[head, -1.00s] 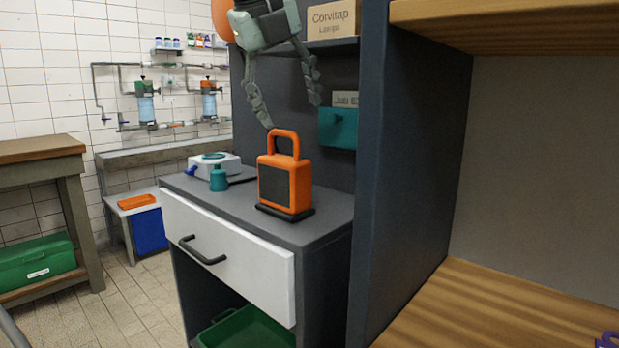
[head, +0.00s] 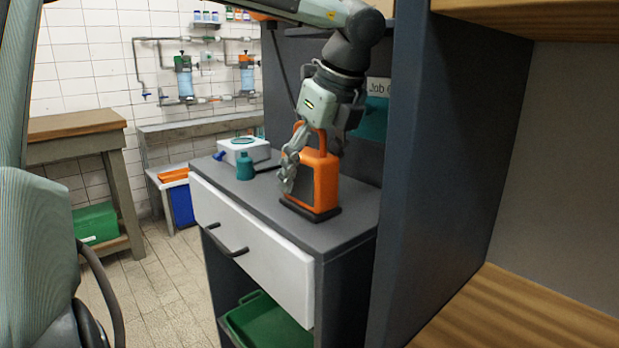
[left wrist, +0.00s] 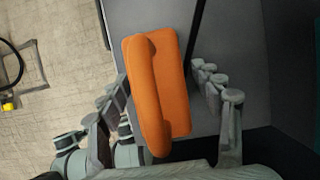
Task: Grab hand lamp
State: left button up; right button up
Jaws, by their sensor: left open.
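The hand lamp (head: 324,183) is an orange block with a dark front panel, a dark base and a loop handle on top. It stands upright on the grey cabinet top. My left gripper (head: 310,165) reaches down over it from above, with one finger in front of the lamp and the other mostly hidden behind it. In the left wrist view the lamp's orange handle and top (left wrist: 158,90) lie between the open fingers (left wrist: 165,100), with a gap visible on the right side. My right gripper is not in view.
A white device (head: 243,150) and a teal bottle (head: 245,167) stand left of the lamp. The white drawer (head: 250,240) below has a dark handle. A tall dark panel (head: 450,130) rises close on the right. A green bin (head: 265,325) sits below.

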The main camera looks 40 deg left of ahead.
pick_arm(q)
jog(key=shift+f, duration=0.1)
jog(key=shift+c, duration=0.4)
jog(key=c, duration=1.4)
grip_shut()
